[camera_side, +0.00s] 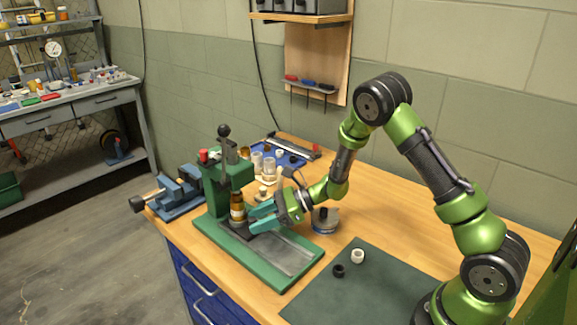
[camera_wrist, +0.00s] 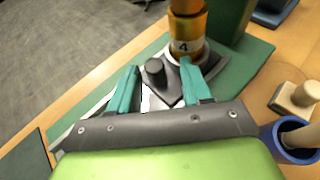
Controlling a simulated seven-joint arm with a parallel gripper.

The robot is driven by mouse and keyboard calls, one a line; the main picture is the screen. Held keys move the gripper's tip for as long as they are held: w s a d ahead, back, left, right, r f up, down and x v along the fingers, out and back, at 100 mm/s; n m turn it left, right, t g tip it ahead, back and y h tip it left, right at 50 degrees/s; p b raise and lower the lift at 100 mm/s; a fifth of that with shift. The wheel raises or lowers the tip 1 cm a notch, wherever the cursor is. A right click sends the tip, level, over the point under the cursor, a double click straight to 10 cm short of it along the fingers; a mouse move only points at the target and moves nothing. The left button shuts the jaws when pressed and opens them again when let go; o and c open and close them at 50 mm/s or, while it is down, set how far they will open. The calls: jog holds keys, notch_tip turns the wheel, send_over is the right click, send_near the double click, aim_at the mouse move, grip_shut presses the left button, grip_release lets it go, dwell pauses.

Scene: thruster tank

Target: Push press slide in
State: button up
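The green press (camera_side: 222,185) stands on a green base at the table's left end. Its dark slide (camera_side: 237,228) sits at the press end of a grey track (camera_side: 288,256). An amber cylinder (camera_side: 237,208) stands upright on the slide; in the wrist view the amber cylinder (camera_wrist: 187,40) carries a "4". The slide's dark upright knob (camera_wrist: 154,72) shows in the wrist view. My gripper (camera_side: 257,215) has teal fingers, spread apart; in the wrist view my gripper (camera_wrist: 160,78) has the knob between its fingertips, with gaps beside it. The right finger is close to the amber cylinder's base.
A blue vise (camera_side: 178,192) stands left of the press. A blue tray (camera_side: 278,153) and pale cylinders are behind it. A round tin (camera_side: 325,220) stands right of my gripper. A dark mat (camera_side: 365,290) with two small rings lies at the front right.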

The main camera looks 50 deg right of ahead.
jog(key=v, duration=1.7)
jog(key=shift+r, duration=0.1)
jog(key=s+a+r+n+g+h, duration=0.2)
jog(key=s+a+n+g+h, duration=0.3)
jog(key=s+n, duration=0.45)
jog(key=s+a+r+n+t+h, duration=0.1)
jog(key=s+a+r+n, duration=0.1)
jog(key=r+n, duration=0.4)
jog(key=s+a+r+n+t+h, duration=0.2)
jog(key=s+a+r+n, duration=0.1)
jog(key=r+n, duration=0.3)
jog(key=shift+s+a+r+t+h, duration=0.2)
jog(key=shift+a+r+t+h, duration=0.15)
jog(key=shift+a, duration=0.4)
